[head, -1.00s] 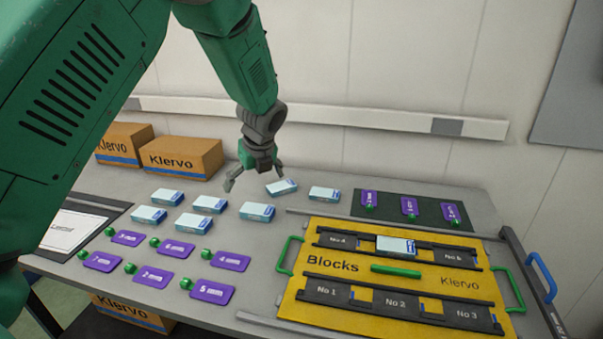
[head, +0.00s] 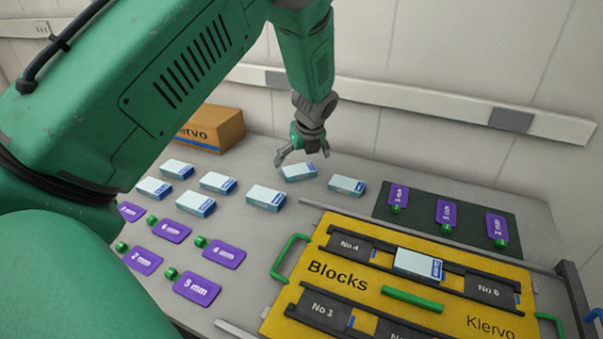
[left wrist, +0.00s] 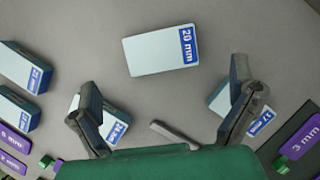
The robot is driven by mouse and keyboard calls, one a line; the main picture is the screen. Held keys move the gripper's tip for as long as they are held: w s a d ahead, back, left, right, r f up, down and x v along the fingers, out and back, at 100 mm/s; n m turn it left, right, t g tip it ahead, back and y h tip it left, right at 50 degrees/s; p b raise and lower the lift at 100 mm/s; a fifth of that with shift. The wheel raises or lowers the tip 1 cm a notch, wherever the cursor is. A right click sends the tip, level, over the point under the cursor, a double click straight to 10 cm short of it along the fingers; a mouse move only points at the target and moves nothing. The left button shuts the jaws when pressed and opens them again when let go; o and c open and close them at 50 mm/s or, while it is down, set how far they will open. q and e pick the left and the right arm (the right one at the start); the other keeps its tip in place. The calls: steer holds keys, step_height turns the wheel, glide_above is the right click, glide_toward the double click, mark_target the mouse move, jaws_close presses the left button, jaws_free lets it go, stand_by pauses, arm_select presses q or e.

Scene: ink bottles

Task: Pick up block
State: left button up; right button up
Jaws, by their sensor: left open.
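My left gripper (head: 303,155) is open and empty in the head view, low at the back of the table, by a pale blue-white block (head: 298,172). In the left wrist view its two fingers (left wrist: 163,85) are spread wide. A block labelled 20 mm (left wrist: 160,52) lies flat ahead of the gap between them, apart from both. Other blocks lie partly hidden behind the left finger (left wrist: 112,122) and right finger (left wrist: 258,120). In the head view another block (head: 347,186) lies to the right. My right gripper is not in view.
Several more blocks (head: 217,183) lie to the left, with purple tags (head: 198,288) in front. A yellow Blocks tray (head: 350,265) holds one block (head: 418,264). A dark mat (head: 460,213) with purple tags lies at the right. A cardboard box (head: 212,128) stands behind.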

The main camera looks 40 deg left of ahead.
mark_target(299, 169)
arm_select(q)
steer(key=shift+w+a+f, duration=0.1)
steer(key=shift+a+f, duration=0.4)
steer(key=shift+f, duration=0.1)
steer(key=x, duration=0.4)
steer(key=shift+w+d+f, duration=0.1)
steer(key=shift+w+f, duration=0.1)
steer(key=shift+w, duration=0.1)
steer(key=shift+s+r, duration=0.1)
steer(key=c, duration=1.3)
